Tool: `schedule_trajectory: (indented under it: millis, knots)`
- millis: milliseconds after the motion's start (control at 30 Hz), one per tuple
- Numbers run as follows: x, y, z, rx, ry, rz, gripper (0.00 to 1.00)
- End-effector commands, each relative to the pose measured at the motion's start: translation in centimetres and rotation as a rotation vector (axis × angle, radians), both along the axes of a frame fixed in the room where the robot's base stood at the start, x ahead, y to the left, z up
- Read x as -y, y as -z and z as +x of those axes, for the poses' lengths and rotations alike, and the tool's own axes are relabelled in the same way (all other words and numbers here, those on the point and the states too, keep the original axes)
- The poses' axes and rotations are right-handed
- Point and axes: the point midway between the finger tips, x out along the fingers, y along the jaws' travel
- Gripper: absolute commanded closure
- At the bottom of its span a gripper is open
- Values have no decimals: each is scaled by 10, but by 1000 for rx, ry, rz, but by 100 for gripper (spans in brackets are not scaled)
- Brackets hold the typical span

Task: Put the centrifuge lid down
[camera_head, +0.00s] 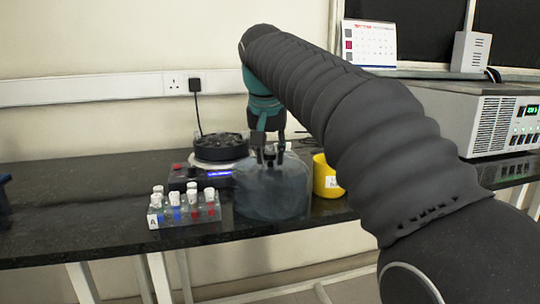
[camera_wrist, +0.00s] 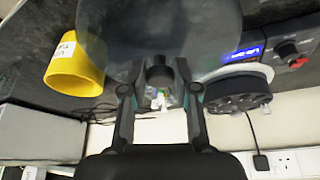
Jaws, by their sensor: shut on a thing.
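The centrifuge lid (camera_head: 272,190) is a grey, see-through, wide round cover with a dark knob (camera_wrist: 159,72) on top. My gripper (camera_head: 268,153) is shut on that knob, one finger on each side. It also shows in the wrist view (camera_wrist: 160,92). The lid is over the front part of the bench, right of the centrifuge (camera_head: 220,150), and looks about upright. I cannot tell whether its lower rim touches the bench. The centrifuge is uncovered, with its black rotor (camera_wrist: 237,92) showing and a lit blue display on its base.
A rack of capped tubes (camera_head: 182,214) stands close left of the lid, and a yellow container (camera_head: 327,180) close right. A grey instrument (camera_head: 490,125) stands at the right. The bench's front edge is near the lid.

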Motion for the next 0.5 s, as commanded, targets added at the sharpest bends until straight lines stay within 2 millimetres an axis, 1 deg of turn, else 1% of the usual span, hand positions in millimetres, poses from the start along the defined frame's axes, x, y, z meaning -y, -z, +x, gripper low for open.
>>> schedule_trajectory:
  millis: [233,267,300,333,367,500]
  knots:
    - [0,3,0,0,0,0,100]
    - [0,3,0,-1,0,0,68]
    - [0,3,0,-1,0,0,58]
    - [0,3,0,-1,0,0,51]
    - [0,3,0,-1,0,0,46]
    - [0,3,0,-1,0,0,46]
